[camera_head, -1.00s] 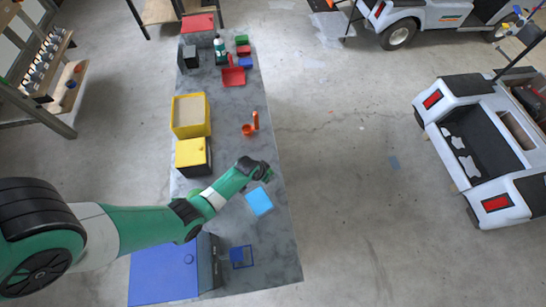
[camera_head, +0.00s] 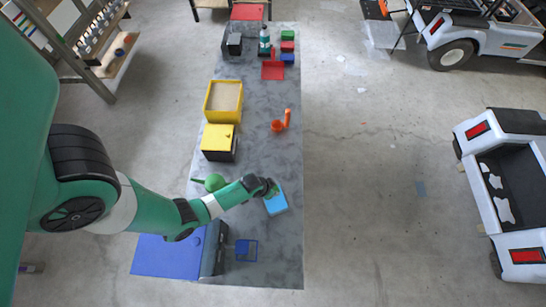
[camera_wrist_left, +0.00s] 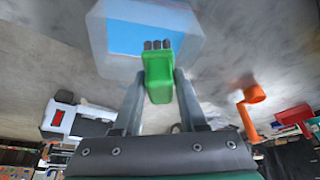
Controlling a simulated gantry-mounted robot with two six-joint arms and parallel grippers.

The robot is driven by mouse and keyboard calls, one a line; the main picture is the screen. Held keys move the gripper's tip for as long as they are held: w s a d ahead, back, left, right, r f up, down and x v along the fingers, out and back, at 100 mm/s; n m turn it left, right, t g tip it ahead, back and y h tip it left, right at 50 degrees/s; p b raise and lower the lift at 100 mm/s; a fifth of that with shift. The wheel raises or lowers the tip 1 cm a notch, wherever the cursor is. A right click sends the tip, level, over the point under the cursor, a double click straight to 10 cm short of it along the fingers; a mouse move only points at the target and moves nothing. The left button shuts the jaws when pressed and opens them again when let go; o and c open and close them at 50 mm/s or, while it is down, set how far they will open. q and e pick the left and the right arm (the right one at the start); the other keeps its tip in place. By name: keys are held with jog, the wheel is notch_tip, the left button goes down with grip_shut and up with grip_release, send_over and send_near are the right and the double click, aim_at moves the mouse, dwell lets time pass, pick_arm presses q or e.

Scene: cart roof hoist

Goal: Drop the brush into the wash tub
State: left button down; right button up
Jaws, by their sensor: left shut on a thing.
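My left gripper (camera_head: 270,188) is shut on the green brush (camera_wrist_left: 158,78), which has dark bristles at its far end. In the left wrist view the brush is between the two fingers (camera_wrist_left: 159,100). The wash tub (camera_wrist_left: 98,42) looks translucent with a light blue middle, and the bristle end overlaps its near edge in that view. In the head view the tub shows as a light blue square (camera_head: 277,206) on the grey bench, with the gripper at its upper left edge. I cannot tell the brush's height above the tub. My right gripper is not in view.
On the grey bench (camera_head: 262,155) are a yellow open box (camera_head: 208,101), a yellow-topped box (camera_head: 217,140), an orange object (camera_head: 279,125) and a green rounded object (camera_head: 214,182). A large blue panel (camera_head: 167,256) and a blue frame (camera_head: 246,250) are at the near end.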

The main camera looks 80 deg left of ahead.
pick_arm(q)
jog(key=shift+f, duration=0.55)
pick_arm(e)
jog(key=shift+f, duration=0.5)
pick_arm(q)
jog(key=shift+c, duration=1.9)
grip_release()
jog(key=p+v, duration=0.6)
jog(key=v, duration=0.5)
jog(key=shift+r+p, duration=0.4)
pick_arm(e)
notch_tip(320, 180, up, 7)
pick_arm(q)
jog(key=shift+d, duration=0.1)
